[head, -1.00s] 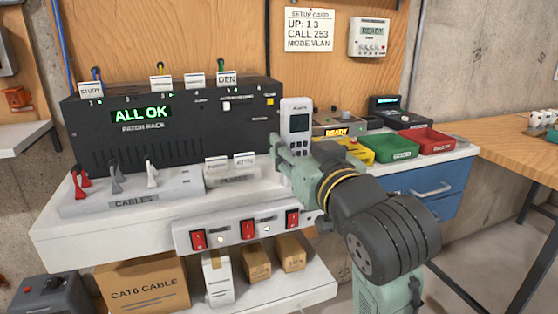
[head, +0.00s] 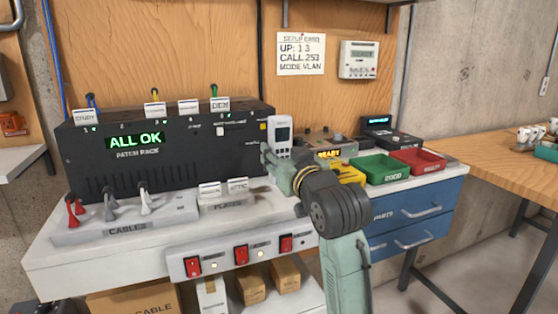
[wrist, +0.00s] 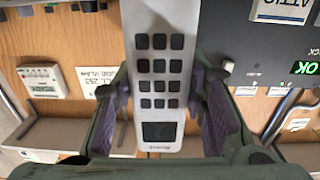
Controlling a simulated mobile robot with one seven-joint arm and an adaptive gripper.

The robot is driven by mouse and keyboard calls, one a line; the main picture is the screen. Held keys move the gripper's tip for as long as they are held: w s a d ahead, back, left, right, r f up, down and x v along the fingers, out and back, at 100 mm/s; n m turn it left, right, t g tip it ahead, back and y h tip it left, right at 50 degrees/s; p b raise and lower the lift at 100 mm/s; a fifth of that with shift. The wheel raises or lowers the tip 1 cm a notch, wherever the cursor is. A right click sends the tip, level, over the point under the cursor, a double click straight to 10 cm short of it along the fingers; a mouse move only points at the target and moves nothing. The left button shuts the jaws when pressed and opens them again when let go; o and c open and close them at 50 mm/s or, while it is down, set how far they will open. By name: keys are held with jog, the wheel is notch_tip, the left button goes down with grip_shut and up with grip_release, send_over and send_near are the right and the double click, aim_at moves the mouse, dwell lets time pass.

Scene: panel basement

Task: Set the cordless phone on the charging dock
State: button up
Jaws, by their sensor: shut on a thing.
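The cordless phone (head: 280,133) is light grey with a small dark screen, and stands roughly upright in front of the right end of the patch rack. My gripper (head: 277,158) is shut on its lower part, above the bench. In the wrist view the phone (wrist: 160,60) lies between the two fingers of my gripper (wrist: 160,95), its dark keys and screen facing the camera. A dark unit with a small lit display (head: 383,130) sits at the back right of the bench. I cannot tell whether it is the charging dock.
The black patch rack (head: 160,165) fills the back left. Cable and plate holders and a red-switch strip (head: 240,256) line the front.

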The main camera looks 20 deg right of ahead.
jog(key=shift+w+d, duration=0.25)
jog(key=shift+w, duration=0.55)
jog(key=shift+w+d+f+p, duration=0.1)
jog(key=shift+w+f+p, duration=0.25)
jog(key=shift+f, duration=0.25)
jog(key=shift+w+d+f+p, duration=0.1)
jog(key=shift+w+f+p, duration=0.15)
jog(key=shift+f, duration=0.8)
jog(key=shift+f, duration=0.3)
jog(key=o, duration=1.3)
jog(key=s+b, duration=0.1)
jog(key=s, duration=0.4)
jog(key=s+b, duration=0.2)
jog(key=s, duration=0.3)
jog(key=shift+s+d+r, duration=0.15)
jog(key=shift+s+d, duration=0.05)
jog(key=shift+s, duration=0.2)
